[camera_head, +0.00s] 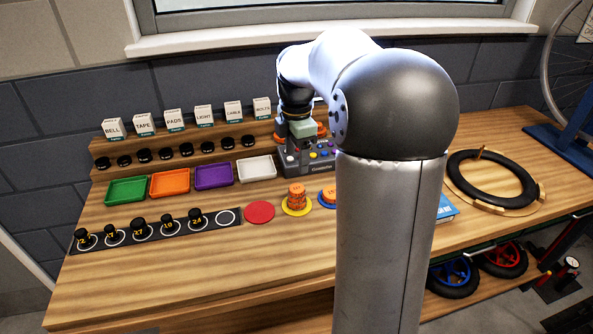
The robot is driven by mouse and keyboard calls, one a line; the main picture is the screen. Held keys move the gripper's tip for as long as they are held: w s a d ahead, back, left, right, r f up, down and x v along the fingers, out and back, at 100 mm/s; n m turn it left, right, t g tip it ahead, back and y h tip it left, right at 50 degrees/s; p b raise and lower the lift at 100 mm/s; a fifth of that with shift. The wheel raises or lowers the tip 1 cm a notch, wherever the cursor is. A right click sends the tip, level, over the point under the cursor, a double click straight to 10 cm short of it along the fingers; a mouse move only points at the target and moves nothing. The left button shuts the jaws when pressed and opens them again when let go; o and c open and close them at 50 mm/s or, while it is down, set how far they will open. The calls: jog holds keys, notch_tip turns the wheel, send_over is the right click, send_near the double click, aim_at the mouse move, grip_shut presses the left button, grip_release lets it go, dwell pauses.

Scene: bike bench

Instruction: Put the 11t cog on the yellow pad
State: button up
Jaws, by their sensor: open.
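The yellow pad (288,211) lies on the bench in front of the button box. A stack of orange discs (296,194) with small marks stands on it. The blue pad (322,204) is just right of it, partly hidden by my arm, with orange discs (328,193) on it. The bare red pad (259,212) is to the left. I cannot read which disc is the 11t cog. My gripper (299,143) is open, above the back of the button box and behind the pads. Its fingers are small and hard to make out. Some orange (318,131) shows behind it.
The grey button box (312,161) stands behind the pads. Green (126,190), orange (170,183), purple (214,175) and white (257,168) trays line the left. A dark strip (180,226) holds numbered black pieces. A tyre ring (490,180) lies at right. The front left bench is clear.

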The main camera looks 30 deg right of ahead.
jog(key=s+a+m, duration=0.7)
jog(key=s+a, duration=0.2)
jog(key=s+a+f+m, duration=0.3)
jog(key=s+f+m, duration=0.1)
jog(key=s, duration=0.3)
jog(key=s+a+f+m, duration=0.3)
jog(key=s+f+m, duration=0.1)
jog(key=s+m, duration=0.2)
jog(key=shift+s, duration=0.9)
